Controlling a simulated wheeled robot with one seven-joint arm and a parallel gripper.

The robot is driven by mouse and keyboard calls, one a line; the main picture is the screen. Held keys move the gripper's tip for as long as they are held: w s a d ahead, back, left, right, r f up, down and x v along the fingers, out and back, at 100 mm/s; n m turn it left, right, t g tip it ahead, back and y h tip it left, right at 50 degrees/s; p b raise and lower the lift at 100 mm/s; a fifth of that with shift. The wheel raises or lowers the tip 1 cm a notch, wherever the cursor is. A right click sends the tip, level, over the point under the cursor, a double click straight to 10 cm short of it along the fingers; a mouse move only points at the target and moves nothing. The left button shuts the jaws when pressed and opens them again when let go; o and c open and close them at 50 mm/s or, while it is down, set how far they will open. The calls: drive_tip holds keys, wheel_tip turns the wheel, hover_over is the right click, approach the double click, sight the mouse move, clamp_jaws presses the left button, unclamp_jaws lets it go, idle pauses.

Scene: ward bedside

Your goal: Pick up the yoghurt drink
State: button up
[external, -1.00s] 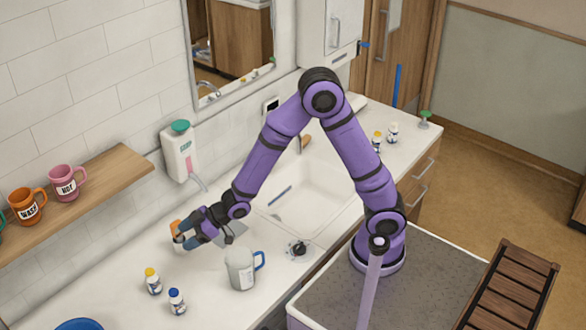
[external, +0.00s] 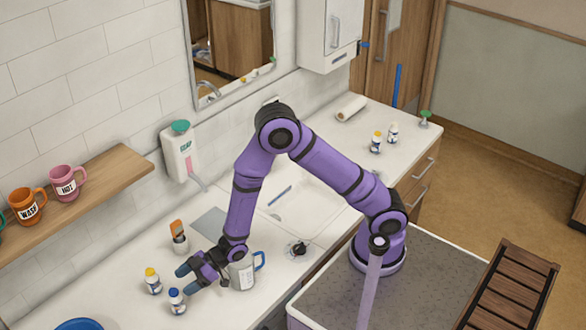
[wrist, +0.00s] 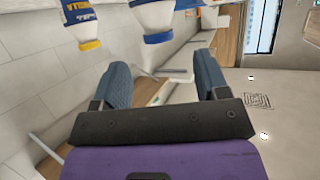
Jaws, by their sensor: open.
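Two small white bottles stand on the counter at the front left in the external view: one with a yellow cap (external: 152,281) and one with a blue cap (external: 177,301). I cannot tell which of the bottles is the yoghurt drink. My gripper (external: 186,277) is open and empty, low over the counter, with its fingers pointing toward these bottles. In the wrist view the gripper's two fingers (wrist: 160,64) are spread apart. The yellow-capped bottle (wrist: 90,44) and another bottle (wrist: 156,18) show beyond them, cut off by the top edge.
A white mug with a blue handle (external: 242,274) stands close by my wrist. An orange-topped container (external: 179,239) stands behind the gripper. Two more small bottles, yellow-capped (external: 376,143) and white (external: 392,133), stand at the far counter end. A blue bowl (external: 78,325) is at the front left.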

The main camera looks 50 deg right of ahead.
sight(176, 290)
drive_tip(key=shift+f, duration=0.45)
drive_tip(key=x, duration=0.5)
drive_tip(key=shift+f, duration=0.1)
drive_tip(key=c, duration=1.3)
drive_tip(key=shift+o, duration=0.2)
